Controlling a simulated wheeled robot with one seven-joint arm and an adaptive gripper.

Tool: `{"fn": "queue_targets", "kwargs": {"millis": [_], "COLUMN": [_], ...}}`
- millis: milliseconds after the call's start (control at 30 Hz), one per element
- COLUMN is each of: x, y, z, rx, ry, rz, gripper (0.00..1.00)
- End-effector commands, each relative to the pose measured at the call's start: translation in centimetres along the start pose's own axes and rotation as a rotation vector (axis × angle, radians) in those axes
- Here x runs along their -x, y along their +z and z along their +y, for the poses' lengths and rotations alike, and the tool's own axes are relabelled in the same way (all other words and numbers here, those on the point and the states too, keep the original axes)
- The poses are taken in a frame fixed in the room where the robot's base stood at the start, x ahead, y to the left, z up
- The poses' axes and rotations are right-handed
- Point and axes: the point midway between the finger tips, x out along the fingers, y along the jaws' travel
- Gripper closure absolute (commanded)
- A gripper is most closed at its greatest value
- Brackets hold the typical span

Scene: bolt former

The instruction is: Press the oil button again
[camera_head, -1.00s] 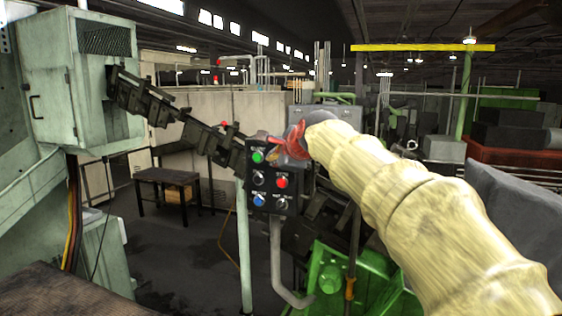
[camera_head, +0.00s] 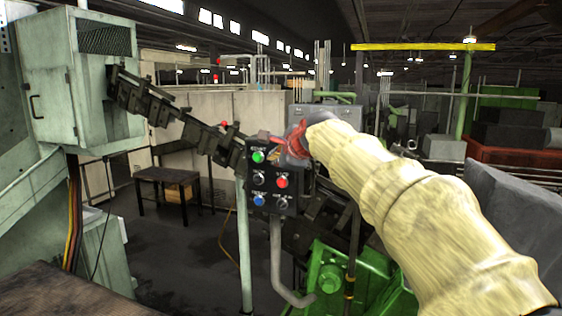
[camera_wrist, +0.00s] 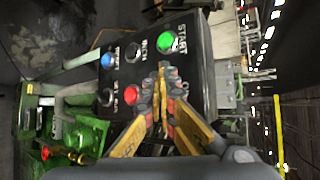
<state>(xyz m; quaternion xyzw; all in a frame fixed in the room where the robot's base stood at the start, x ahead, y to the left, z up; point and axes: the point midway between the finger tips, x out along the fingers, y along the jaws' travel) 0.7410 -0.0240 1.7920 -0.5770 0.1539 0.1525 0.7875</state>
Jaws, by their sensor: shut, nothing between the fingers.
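The black control panel (camera_head: 271,168) stands on a grey post and also fills the middle of the wrist view (camera_wrist: 204,85). It carries a green button (camera_head: 258,157), a red button (camera_head: 282,182), a blue button (camera_head: 259,200) and dark knobs. In the wrist view I see the green START button (camera_wrist: 166,42), the blue button (camera_wrist: 107,61) and a black one (camera_wrist: 133,53). I cannot tell which is the oil button. My gripper (camera_wrist: 163,75) is shut and empty, its tips in front of the panel. I cannot tell whether they touch it. In the head view my gripper (camera_head: 284,146) is at the panel's top right.
Green machinery (camera_head: 335,272) stands below and right of the panel. A small table (camera_head: 168,178) stands farther back on open floor.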

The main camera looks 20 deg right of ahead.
Motion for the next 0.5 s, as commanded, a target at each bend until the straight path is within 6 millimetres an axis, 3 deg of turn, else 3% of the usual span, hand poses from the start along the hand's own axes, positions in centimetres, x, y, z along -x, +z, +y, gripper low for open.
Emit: {"fn": "queue_targets", "kwargs": {"millis": [500], "x": [1.2], "y": [0.8], "z": [0.9], "rx": [0.000], "ry": [0.000], "rz": [0.000], "gripper": [1.00]}}
